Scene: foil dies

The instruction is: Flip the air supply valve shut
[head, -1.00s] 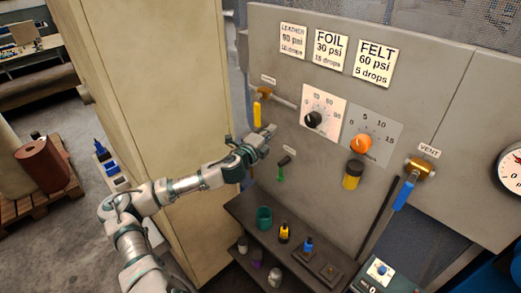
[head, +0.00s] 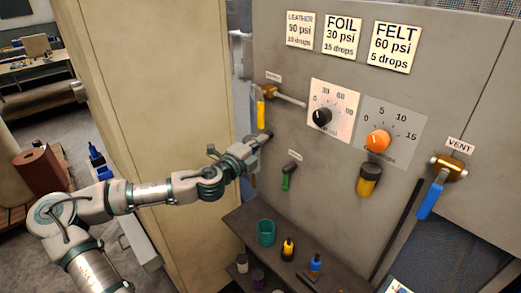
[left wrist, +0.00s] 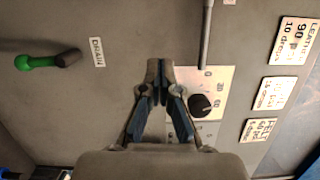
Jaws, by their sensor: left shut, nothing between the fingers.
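The supply valve has a brass body (head: 269,92) with a pipe running right from it, at the panel's upper left in the head view. Its yellow handle (head: 261,113) hangs straight down. My left gripper (head: 266,137) is shut and empty, just below the tip of the yellow handle; I cannot tell whether they touch. In the left wrist view my shut fingers (left wrist: 160,68) point at the panel, and the yellow handle does not show there. My right gripper is out of view.
The green drain lever (head: 288,177) is just below right of my gripper. The pressure dial knob (head: 322,117), orange drip knob (head: 378,141) and blue vent lever (head: 430,200) are farther right. A shelf (head: 250,220) with small bottles lies below. A beige cabinet (head: 160,90) stands left.

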